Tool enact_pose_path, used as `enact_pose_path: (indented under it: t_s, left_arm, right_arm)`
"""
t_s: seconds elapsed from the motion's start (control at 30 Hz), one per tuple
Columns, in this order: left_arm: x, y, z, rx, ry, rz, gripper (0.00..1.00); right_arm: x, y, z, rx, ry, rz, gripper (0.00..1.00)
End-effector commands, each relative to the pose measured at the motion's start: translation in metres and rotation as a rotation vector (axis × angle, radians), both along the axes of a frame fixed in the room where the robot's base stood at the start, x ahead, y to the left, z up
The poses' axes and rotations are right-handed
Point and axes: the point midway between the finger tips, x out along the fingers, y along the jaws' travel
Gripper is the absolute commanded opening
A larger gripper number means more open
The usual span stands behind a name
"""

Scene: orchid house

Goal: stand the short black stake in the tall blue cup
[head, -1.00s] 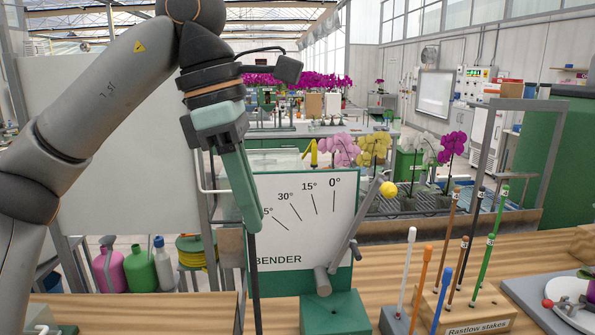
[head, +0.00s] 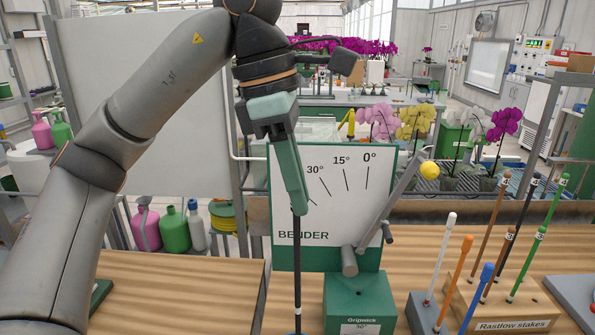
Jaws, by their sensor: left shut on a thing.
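My left gripper (head: 301,208) is shut on the top of a thin black stake (head: 297,262). The stake hangs upright in front of the bender board and has a pale band low down. At the bottom edge of the head view, a sliver of blue (head: 297,333) shows at the stake's lower end. It may be the rim of the tall blue cup, but too little shows to tell, nor whether the stake's tip is inside it. My right gripper is not in view.
The bender board (head: 330,190) with its slanted lever (head: 388,212) stands just behind the stake. A green Gripwick box (head: 358,300) is right of the stake. Farther right, a wooden block of Rastlow stakes (head: 497,308) holds several upright coloured stakes. The wooden bench (head: 180,285) is largely clear at left.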

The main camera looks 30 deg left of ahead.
Motion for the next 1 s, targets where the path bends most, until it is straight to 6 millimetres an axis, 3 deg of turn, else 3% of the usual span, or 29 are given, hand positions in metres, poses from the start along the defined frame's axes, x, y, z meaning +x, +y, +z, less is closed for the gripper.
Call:
enact_pose_path:
  t_s: [0.33, 1.0]
  left_arm:
    - [0.0, 0.0, -0.026, -0.001, 0.002, 0.0, 0.0]
    - [0.0, 0.0, -0.073, -0.001, 0.0, 0.0, 0.0]
  right_arm:
    - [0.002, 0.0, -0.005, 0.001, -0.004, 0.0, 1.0]
    - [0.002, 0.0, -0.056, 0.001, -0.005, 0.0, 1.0]
